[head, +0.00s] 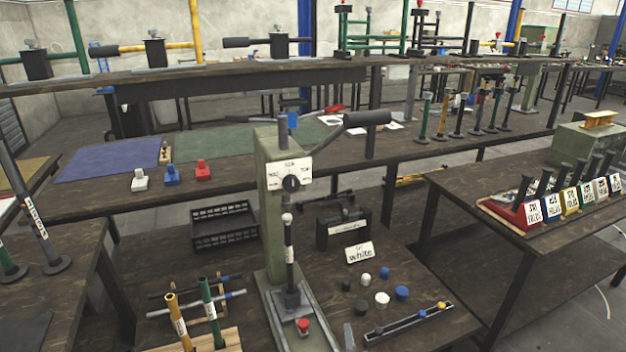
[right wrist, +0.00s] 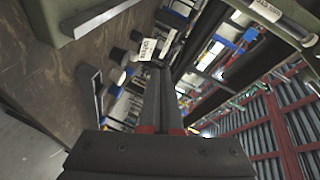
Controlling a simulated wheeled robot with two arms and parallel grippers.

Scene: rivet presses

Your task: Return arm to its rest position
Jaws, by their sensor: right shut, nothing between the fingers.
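My right gripper (head: 348,336) shows only as a small grey tip at the bottom edge of the head view, just right of the green press's foot. In the right wrist view its two fingers (right wrist: 161,100) are together, with nothing between them. The fingers point toward the small caps and the white label card (right wrist: 148,48); I see no contact with them. The green rivet press (head: 272,200) stands upright on the bench, its black-handled lever (head: 367,118) pointing right. My left arm and gripper are not in view.
Black, white and blue caps (head: 382,299) lie right of the press near a label card (head: 359,252) and a narrow rail tray (head: 408,323). A rack with green and yellow tools (head: 208,305) stands left of the press.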

